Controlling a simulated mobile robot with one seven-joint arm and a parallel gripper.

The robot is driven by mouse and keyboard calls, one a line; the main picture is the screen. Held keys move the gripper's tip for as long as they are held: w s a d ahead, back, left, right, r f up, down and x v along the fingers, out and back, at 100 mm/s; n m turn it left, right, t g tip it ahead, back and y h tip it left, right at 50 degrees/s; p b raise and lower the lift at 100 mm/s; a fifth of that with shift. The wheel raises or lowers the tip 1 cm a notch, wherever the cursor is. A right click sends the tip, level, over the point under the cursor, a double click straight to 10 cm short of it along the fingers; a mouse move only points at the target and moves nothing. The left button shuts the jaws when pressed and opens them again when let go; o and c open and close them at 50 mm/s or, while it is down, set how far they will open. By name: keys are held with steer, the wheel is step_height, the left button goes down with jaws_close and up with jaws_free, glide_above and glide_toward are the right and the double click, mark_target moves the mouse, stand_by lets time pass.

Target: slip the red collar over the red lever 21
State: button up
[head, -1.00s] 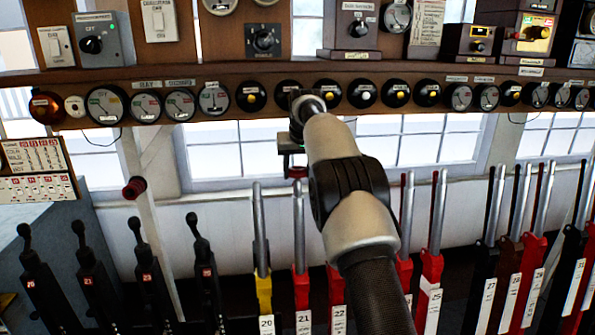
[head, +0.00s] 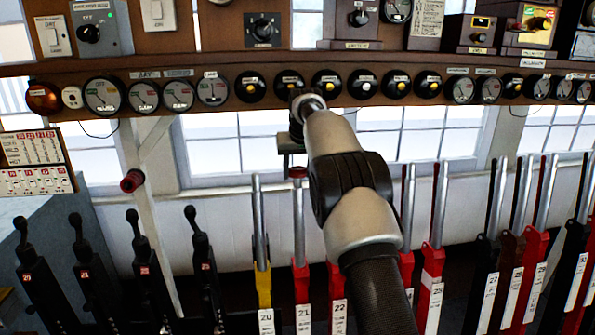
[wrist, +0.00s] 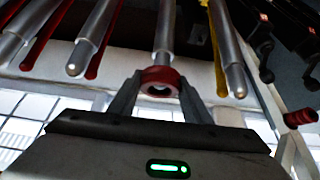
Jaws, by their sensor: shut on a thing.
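The red collar (head: 297,172) is held at the top end of the red lever 21 (head: 300,225), a grey rod on a red base with a "21" label. In the wrist view the collar (wrist: 160,74) is a red ring between my two fingers, with the lever's grey rod (wrist: 164,30) lined up behind it. My gripper (wrist: 160,88) is shut on the collar. In the head view my gripper (head: 291,150) is partly hidden by my arm.
Lever 20 with a yellow base (head: 262,240) stands close on the left, and lever 22 (head: 337,300) on the right, partly behind my arm. Black levers (head: 150,265) stand farther left. A shelf with round instruments (head: 215,90) runs above my gripper.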

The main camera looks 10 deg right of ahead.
steer(key=shift+s+f+b, duration=0.15)
steer(key=shift+f+b, duration=0.6)
steer(key=shift+f, duration=0.05)
steer(key=o, duration=1.3)
steer(key=p+v, duration=0.2)
steer(key=v, duration=0.7)
stand_by(0.5)
